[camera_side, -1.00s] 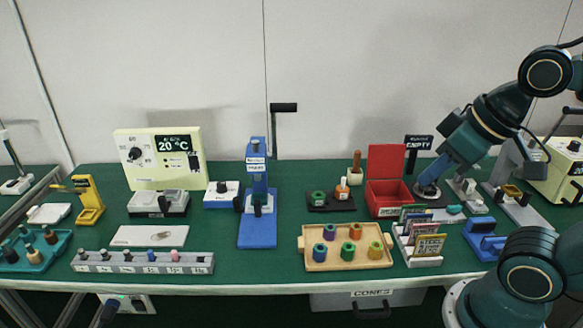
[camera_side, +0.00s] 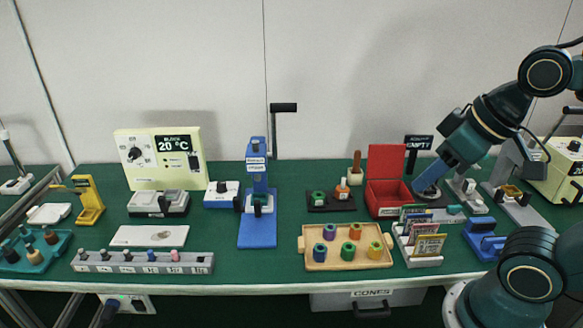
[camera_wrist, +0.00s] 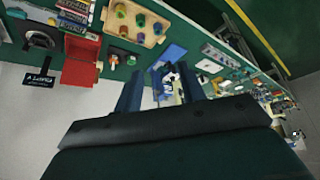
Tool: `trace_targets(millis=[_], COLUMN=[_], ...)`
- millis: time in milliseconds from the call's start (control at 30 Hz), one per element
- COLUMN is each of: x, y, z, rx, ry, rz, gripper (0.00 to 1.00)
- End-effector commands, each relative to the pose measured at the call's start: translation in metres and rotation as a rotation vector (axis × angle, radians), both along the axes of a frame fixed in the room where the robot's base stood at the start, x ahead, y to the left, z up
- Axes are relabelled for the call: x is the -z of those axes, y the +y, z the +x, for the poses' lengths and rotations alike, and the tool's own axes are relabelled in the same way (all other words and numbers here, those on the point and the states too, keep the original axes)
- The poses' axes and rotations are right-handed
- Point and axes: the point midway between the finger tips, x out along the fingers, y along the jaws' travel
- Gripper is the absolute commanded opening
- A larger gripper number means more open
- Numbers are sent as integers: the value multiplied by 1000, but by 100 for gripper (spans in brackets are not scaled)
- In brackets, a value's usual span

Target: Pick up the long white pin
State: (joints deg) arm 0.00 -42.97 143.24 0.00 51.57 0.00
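I cannot make out a long white pin for certain in either view. A small pale object (camera_side: 162,235), too small to identify, lies on the white flat plate (camera_side: 128,238) at the left front of the bench. My gripper (camera_side: 422,184) is far to the right of it, above a dark round disc (camera_side: 430,193) beside the red box. In the wrist view the two fingers of my gripper (camera_wrist: 160,88) stand apart with nothing held between them.
The red open box (camera_side: 388,190) stands just left of my gripper. A wooden tray (camera_side: 312,264) of coloured spools, a blue press (camera_side: 257,232) and a grey peg rail (camera_side: 205,264) stand between my gripper and the left side.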

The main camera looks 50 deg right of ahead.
Motion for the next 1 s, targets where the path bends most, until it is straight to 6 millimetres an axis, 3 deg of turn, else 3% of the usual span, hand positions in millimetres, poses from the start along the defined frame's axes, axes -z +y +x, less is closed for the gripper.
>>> trace_targets(millis=[267,467,700,1000], x=[-4,-15,-29,-32], y=[-2,-9,-26,-56], z=[7,31,77,140], rx=[25,110,265,473], ry=[10,41,94,157], rz=[8,35,83,144], gripper=[40,40,40,40])
